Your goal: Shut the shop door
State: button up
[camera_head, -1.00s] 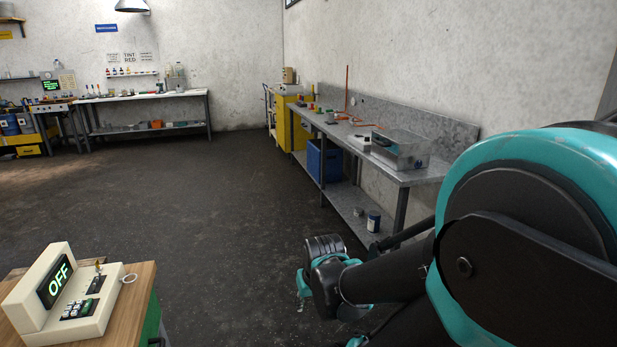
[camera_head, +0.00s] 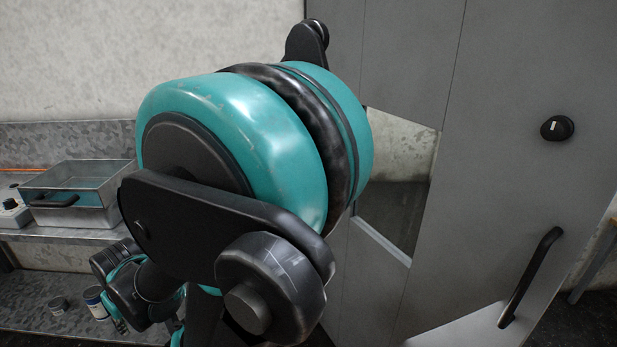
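The grey shop door (camera_head: 495,170) fills the right half of the view. It carries a round black knob (camera_head: 557,128) and, lower down, a black bar handle (camera_head: 530,277). Past its slanting right edge I see dark floor and part of a table, so it appears to stand open; how far I cannot tell. My arm's large teal and black joints cover the middle of the view, in front of the left part of the door. My gripper's fingers do not show in the view.
At the left, a metal workbench (camera_head: 60,236) against the wall holds a metal tray (camera_head: 102,180). Cans (camera_head: 95,303) stand on its lower shelf. A window opening (camera_head: 395,200) in the grey panel shows a wall and floor behind.

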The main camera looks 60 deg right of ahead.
aim_at(510, 211)
jog(key=i+z, duration=0.1)
jog(key=z, duration=0.8)
jog(key=i+j+z, duration=0.1)
jog(key=z, duration=0.35)
jog(key=i+j+z, duration=0.1)
jog(key=z, duration=1.5)
